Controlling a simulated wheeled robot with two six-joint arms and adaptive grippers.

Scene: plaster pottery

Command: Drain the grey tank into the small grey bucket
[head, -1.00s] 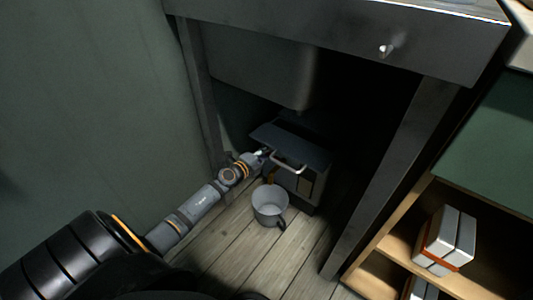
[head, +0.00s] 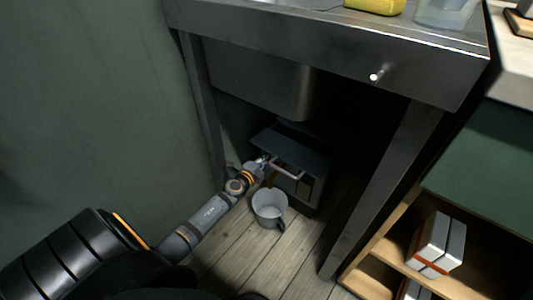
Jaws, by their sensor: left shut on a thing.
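The grey tank (head: 292,146) is a dark box with a flat lid and a pale bar handle (head: 286,171) on its front. It stands on the floor under the sink. The small grey bucket (head: 268,212) stands upright on the floor just in front of it, with its handle at the right. My left gripper (head: 264,162) is shut on a small part at the tank's front left, which the fingers mostly hide. A short brown streak shows below the gripper, above the bucket's rim; I cannot tell if it is flowing liquid. My right gripper is not in view.
A metal sink stand (head: 300,38) is above, with a leg on either side of the tank. A yellow object (head: 375,6) and a clear container (head: 446,12) are on top. Wooden shelves with white boxes (head: 437,243) stand at right. Plank floor in front is clear.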

